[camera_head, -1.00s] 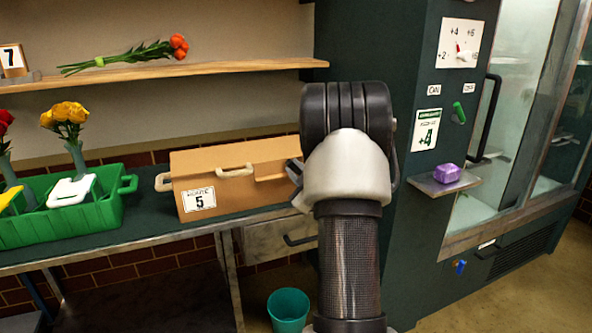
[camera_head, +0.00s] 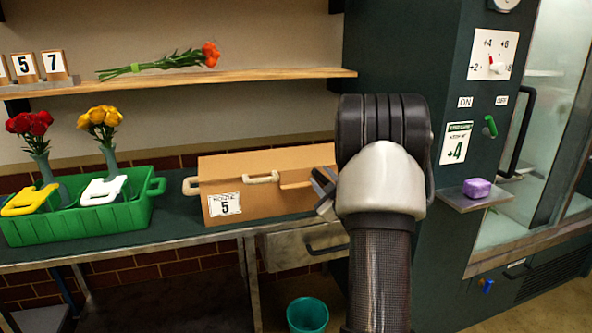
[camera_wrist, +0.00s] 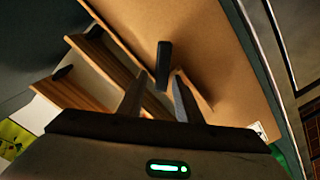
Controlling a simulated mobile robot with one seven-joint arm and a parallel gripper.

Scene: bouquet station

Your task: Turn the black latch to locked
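The black latch (camera_wrist: 164,65) shows in the wrist view as a short dark bar on the tan face of the route 5 box (camera_wrist: 210,50). Its long side runs nearly up and down in that picture. My gripper (camera_wrist: 160,78) is open, with its two fingers apart and the latch's lower end close to the gap between the tips. I cannot tell whether the fingers touch it. In the head view, my gripper (camera_head: 322,190) is at the right end of the box (camera_head: 235,180), and my arm hides that end and the latch.
A drawer (camera_head: 300,248) is below the box. A teal bin (camera_head: 308,315) stands on the floor. A dark cabinet with a purple block (camera_head: 477,187) on its ledge is at right.

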